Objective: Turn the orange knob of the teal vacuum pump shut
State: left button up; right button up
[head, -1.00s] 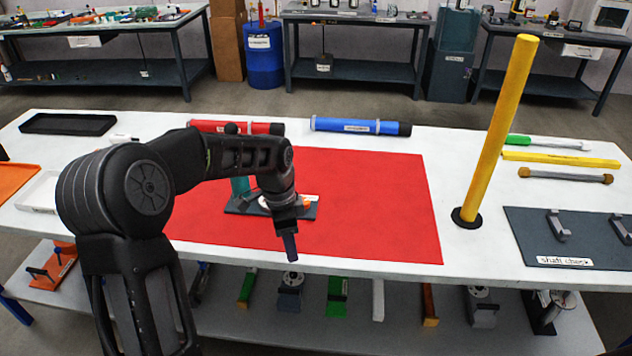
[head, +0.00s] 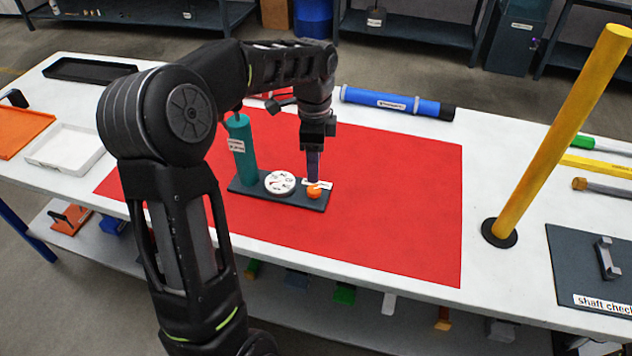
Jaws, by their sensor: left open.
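The teal vacuum pump (head: 241,152) is an upright cylinder on a dark base plate (head: 300,198) on the red mat. A white round gauge (head: 279,182) lies on the base beside it. The orange knob (head: 314,192) sits at the right part of the base, with a small white label behind it. My left gripper (head: 313,178) points down just behind and above the knob. It is open; its fingers overlap in this view. I cannot tell whether they touch the knob. My right gripper is out of view.
A red mat (head: 400,210) covers the table's middle. A blue tube (head: 395,103) lies behind it. A tall yellow post (head: 560,135) stands at the right, near a dark shaft check board (head: 580,265). A white tray (head: 66,148) and orange tray (head: 22,130) lie left.

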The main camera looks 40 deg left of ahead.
aim_at(314, 189)
pick_arm(q)
notch_tip(314, 189, down, 8)
jog(key=shift+r, duration=0.1)
dwell(0.4)
grip_shut()
dwell(0.5)
